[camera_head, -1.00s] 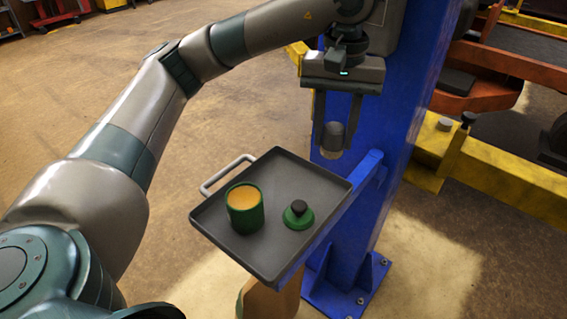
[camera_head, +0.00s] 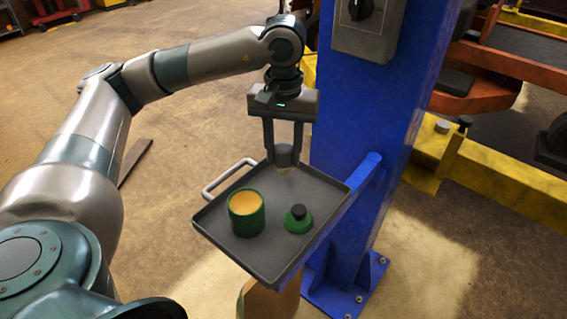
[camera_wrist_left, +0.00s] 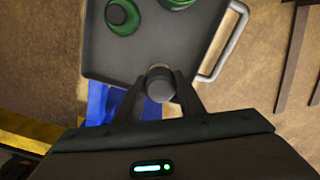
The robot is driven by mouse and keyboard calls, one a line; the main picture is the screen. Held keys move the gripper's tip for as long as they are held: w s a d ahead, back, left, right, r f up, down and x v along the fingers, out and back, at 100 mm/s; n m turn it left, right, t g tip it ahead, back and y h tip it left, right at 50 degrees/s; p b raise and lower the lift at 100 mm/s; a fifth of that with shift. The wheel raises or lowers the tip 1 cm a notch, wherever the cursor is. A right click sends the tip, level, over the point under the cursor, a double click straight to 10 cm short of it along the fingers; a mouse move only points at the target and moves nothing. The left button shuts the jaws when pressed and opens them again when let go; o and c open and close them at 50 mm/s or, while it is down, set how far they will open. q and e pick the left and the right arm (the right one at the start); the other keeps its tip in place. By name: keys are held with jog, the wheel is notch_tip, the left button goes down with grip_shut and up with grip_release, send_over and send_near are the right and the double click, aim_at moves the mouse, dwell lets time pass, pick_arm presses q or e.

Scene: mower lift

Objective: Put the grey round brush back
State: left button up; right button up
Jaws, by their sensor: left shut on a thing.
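The grey round brush (camera_head: 284,156) is a short grey cylinder with a pale lower end. My left gripper (camera_head: 284,150) is shut on it and holds it upright at the back edge of the dark tray (camera_head: 212,222). In the left wrist view the brush (camera_wrist_left: 160,84) sits between the fingertips of my left gripper (camera_wrist_left: 160,90), over the tray's edge. I cannot tell whether the brush touches the tray. My right gripper is not in view.
On the tray stand an open green tin (camera_head: 246,214) with orange contents and a green lid (camera_head: 298,220) with a black knob. The tray has a pale handle (camera_head: 222,176) on its left. A blue post (camera_head: 365,140) rises at right. The back of the tray is free.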

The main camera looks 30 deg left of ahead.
aim_at(283, 164)
pick_arm(q)
jog(key=shift+f, duration=0.5)
notch_tip(283, 164, down, 2)
jog(key=shift+f+p, duration=0.1)
jog(key=shift+p, duration=0.55)
jog(key=shift+f, duration=0.4)
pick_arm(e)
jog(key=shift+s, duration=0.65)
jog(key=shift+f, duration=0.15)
pick_arm(q)
jog(key=shift+f+b, duration=0.2)
jog(key=shift+b, duration=0.1)
jog(key=o, duration=0.9)
jog(key=shift+r, duration=0.1)
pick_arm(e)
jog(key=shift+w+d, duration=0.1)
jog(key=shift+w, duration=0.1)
pick_arm(q)
jog(key=shift+o, duration=0.2)
jog(key=shift+r+p, duration=0.1)
jog(key=shift+p, duration=0.2)
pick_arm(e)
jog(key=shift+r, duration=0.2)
pick_arm(q)
jog(key=shift+r, duration=0.1)
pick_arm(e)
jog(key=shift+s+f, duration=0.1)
